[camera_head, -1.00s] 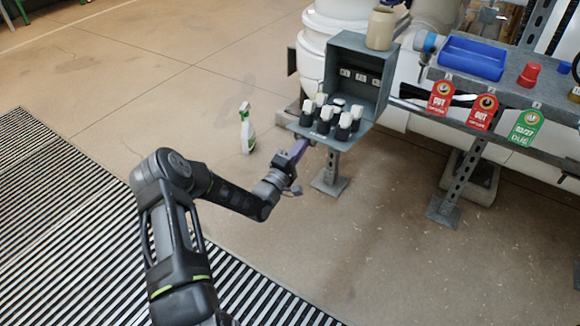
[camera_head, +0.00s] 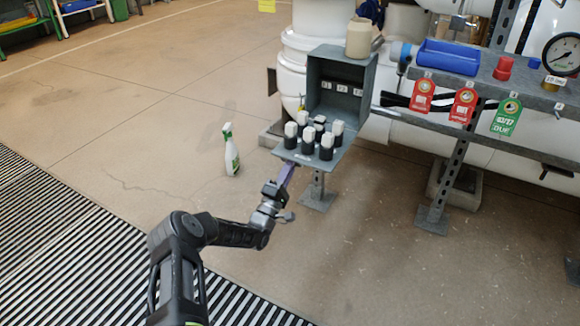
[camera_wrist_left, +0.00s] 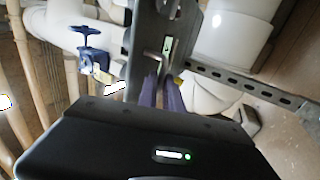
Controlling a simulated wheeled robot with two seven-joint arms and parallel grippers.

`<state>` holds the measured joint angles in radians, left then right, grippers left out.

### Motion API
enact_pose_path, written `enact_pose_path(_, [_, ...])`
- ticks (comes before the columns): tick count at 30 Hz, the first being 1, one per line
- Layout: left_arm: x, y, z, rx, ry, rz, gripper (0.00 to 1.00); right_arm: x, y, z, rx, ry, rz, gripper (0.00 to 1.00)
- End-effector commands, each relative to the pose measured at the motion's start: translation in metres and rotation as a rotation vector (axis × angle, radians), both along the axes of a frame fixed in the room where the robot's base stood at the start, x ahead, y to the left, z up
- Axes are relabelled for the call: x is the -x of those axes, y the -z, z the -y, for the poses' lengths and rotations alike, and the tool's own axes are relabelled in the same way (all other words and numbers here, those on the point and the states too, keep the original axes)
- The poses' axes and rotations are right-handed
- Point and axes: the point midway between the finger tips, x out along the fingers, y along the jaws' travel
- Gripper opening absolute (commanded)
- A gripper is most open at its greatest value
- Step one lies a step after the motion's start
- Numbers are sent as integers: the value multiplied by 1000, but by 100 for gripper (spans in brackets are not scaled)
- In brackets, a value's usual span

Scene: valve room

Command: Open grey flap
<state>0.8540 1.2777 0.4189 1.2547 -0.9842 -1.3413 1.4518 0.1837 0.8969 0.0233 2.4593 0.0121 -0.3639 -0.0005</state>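The grey flap (camera_head: 287,154) is the lowered front of a grey box (camera_head: 358,73). It lies roughly level, and several black-and-white capped items (camera_head: 307,138) stand on it or just above it; which, I cannot tell. My left gripper (camera_head: 290,172) is at the flap's front edge, its purple fingers pointing up at it. In the left wrist view, its fingers (camera_wrist_left: 161,92) are close together, near a grey metal part with a slot (camera_wrist_left: 167,48). Whether they touch or hold the flap is unclear. My right gripper is out of view.
A beige jar (camera_head: 359,38) stands on the box. To the right, a grey shelf (camera_head: 540,97) holds a blue tray (camera_head: 448,56), a red item (camera_head: 503,68) and a gauge (camera_head: 562,53), with tags hanging below. A spray bottle (camera_head: 231,155) stands on the open floor.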

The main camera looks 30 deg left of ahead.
Motion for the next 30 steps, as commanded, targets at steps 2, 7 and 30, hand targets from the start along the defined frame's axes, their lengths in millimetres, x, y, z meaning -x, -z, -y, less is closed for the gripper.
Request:
enact_pose_path(2, [-1,1,1,0,1,-5,15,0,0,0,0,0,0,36])
enact_pose_path(7, [-1,1,1,1,1,-4,29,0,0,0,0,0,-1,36])
enact_pose_path(30, [58,32,1,4,-1,-7,31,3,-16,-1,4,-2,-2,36])
